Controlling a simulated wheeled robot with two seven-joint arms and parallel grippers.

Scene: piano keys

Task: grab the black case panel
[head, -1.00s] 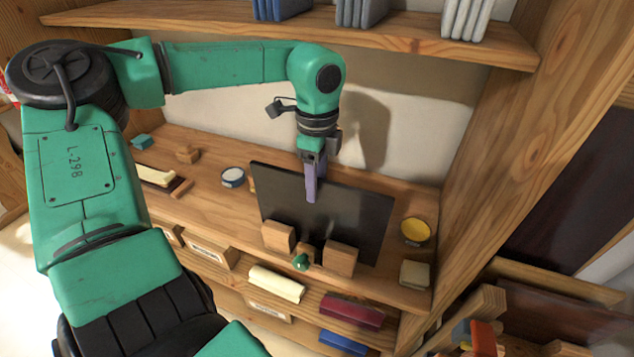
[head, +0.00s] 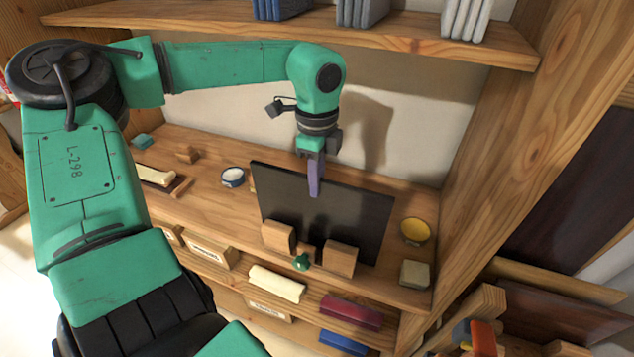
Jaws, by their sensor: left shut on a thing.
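The black case panel (head: 345,218) is a flat dark rectangle standing upright, leaning slightly, on the wooden shelf. Two wooden blocks, one at the left (head: 278,237) and one at the right (head: 340,258), stand in front of its lower edge. My left gripper (head: 315,188) points down at the panel's top edge, left of its middle. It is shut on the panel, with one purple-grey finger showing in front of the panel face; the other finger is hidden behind. My right gripper is not in view.
A white-and-blue round tin (head: 232,177) stands left of the panel, a yellow bowl (head: 415,231) and a pale block (head: 414,273) right. A small green knob (head: 301,262) is in front. An upper shelf (head: 300,27) with books overhangs the arm.

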